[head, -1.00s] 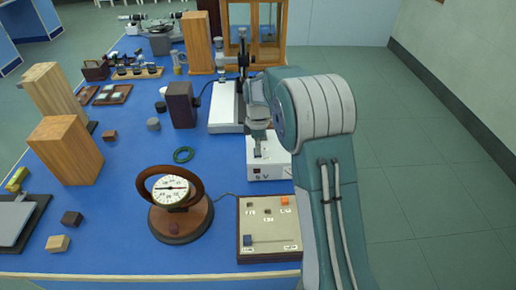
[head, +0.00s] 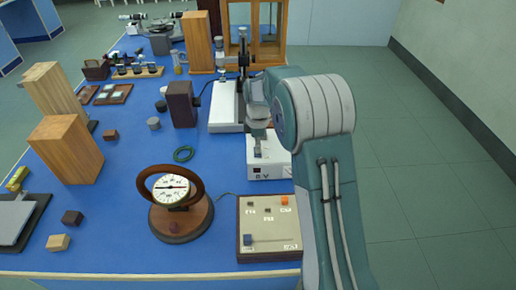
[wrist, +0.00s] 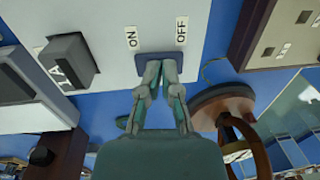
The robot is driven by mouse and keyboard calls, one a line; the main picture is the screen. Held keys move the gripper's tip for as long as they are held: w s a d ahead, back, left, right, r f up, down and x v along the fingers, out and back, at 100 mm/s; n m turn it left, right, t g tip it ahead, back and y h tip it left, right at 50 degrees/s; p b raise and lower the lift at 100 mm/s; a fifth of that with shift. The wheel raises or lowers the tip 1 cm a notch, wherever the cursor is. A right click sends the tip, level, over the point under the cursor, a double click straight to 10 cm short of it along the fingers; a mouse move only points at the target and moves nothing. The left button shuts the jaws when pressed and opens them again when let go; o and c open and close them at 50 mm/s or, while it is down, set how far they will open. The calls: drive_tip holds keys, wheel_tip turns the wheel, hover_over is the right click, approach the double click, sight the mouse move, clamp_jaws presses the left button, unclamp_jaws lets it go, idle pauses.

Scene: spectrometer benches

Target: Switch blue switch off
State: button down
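The blue switch (wrist: 180,58) sits on the face of a white box (wrist: 115,35), between the printed labels ON and OFF in the wrist view. The same white box (head: 268,174) stands on the blue bench in the head view. My gripper (wrist: 160,72) has its two fingers close together, with the tips at the blue switch and covering part of it. I cannot tell whether the tips press on it or which way it is tilted. In the head view my gripper (head: 262,143) hangs over the white box, partly behind my arm.
A grey block (wrist: 68,60) juts from the white box beside the ON label. A control panel (head: 268,225) with small buttons and a round dial gauge (head: 172,190) on a wooden base stand nearer. A microscope-like stand (head: 226,110) is behind.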

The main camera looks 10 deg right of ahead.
drive_tip(key=shift+w, duration=0.25)
drive_tip(key=shift+r, duration=0.1)
wheel_tip(320, 180, up, 12)
drive_tip(key=w, duration=0.1)
drive_tip(key=shift+d, duration=0.15)
drive_tip(key=shift+w, duration=0.1)
drive_tip(key=shift+s+r+g, duration=0.15)
drive_tip(key=shift+s+r, duration=0.05)
drive_tip(key=shift+r, duration=0.3)
drive_tip(key=shift+s+r+g, duration=0.15)
drive_tip(key=shift+r, duration=0.3)
